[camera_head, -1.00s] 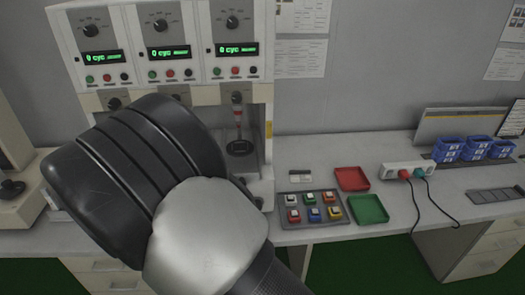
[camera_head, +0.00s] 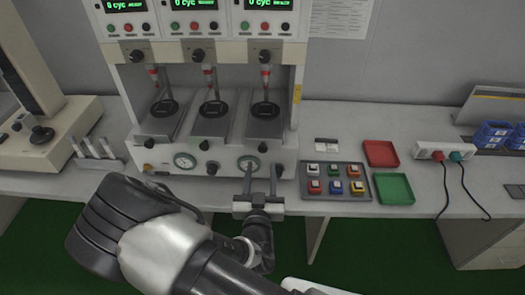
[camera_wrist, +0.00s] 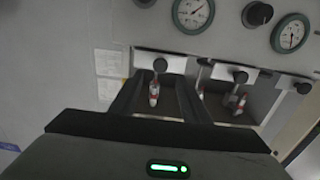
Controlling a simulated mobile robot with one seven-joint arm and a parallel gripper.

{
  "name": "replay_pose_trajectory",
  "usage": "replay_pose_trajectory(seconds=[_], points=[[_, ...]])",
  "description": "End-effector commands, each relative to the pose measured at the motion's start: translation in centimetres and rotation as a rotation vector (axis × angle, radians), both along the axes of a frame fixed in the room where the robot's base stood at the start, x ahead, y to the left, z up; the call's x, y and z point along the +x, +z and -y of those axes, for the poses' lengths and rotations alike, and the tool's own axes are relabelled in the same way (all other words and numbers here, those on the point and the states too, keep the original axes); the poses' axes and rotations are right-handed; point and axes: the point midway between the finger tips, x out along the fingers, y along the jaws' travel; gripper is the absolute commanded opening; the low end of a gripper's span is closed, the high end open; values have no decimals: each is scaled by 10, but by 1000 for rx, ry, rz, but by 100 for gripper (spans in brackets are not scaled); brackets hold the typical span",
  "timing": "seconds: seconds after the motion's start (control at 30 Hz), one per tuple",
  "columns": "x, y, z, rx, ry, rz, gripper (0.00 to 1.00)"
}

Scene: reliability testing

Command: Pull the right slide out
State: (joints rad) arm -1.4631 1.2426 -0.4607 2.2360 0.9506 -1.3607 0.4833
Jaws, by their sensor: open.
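A white test machine (camera_head: 135,80) holds three grey slides side by side, each with a dark round pad under a red-tipped rod. The right slide (camera_head: 257,128) is pushed in, with a small black knob (camera_head: 262,147) on its front. My gripper (camera_head: 261,170) is open and empty, its two fingers pointing at the machine front just below that knob, apart from it in the picture. The exact gap is unclear. In the wrist view, a slide knob (camera_wrist: 160,65) on a pale front plate shows ahead, between two dark bars. Another slide knob (camera_wrist: 240,77) is to its right.
A round gauge (camera_head: 249,163) and a black dial sit low on the machine front near my fingers. Right of it are a button tray (camera_head: 336,183), a red tray (camera_head: 381,153), a green tray (camera_head: 393,189) and a power strip (camera_head: 445,150). Another device stands left.

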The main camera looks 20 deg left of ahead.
Motion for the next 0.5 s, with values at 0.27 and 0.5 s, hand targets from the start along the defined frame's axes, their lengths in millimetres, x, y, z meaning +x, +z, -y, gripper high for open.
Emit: replay_pose_trajectory(seconds=[0.27,0.5], points=[[52,0,-12,-1,0,0,42],[71,0,-17,-1,1,-1,42]])
